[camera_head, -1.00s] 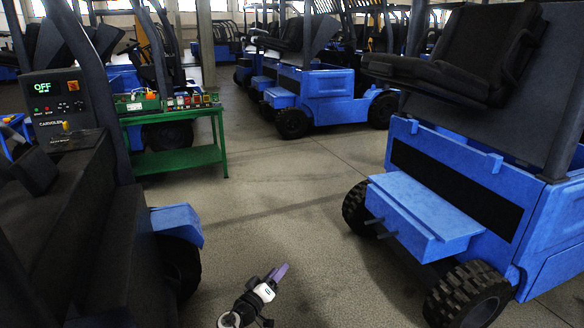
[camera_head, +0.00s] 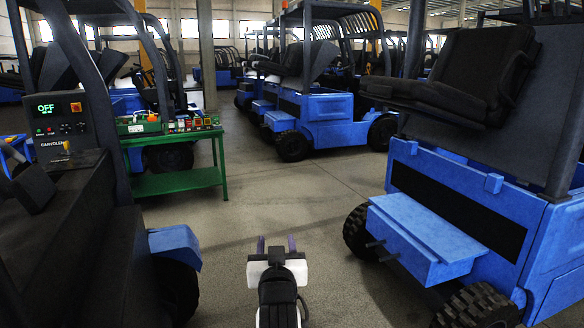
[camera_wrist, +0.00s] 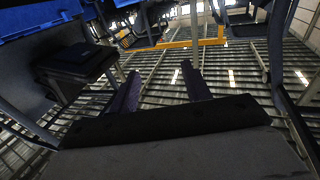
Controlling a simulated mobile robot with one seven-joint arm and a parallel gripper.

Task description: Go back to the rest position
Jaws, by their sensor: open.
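My gripper (camera_head: 276,245) is at the bottom centre of the head view, over the concrete aisle between the blue vehicles. Its two purple-grey fingers point away from me and stand apart. In the wrist view the two dark fingers (camera_wrist: 160,92) show with a clear gap and nothing between them. The wrist view looks toward the roof and appears upside down. My gripper touches no vehicle that I can see.
A blue vehicle (camera_head: 440,235) with a black seat stands close on the right. A dark vehicle with an "OFF" panel (camera_head: 60,115) stands close on the left. A green table (camera_head: 180,182) with boxes stands beyond it. The aisle floor (camera_head: 270,205) ahead is clear.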

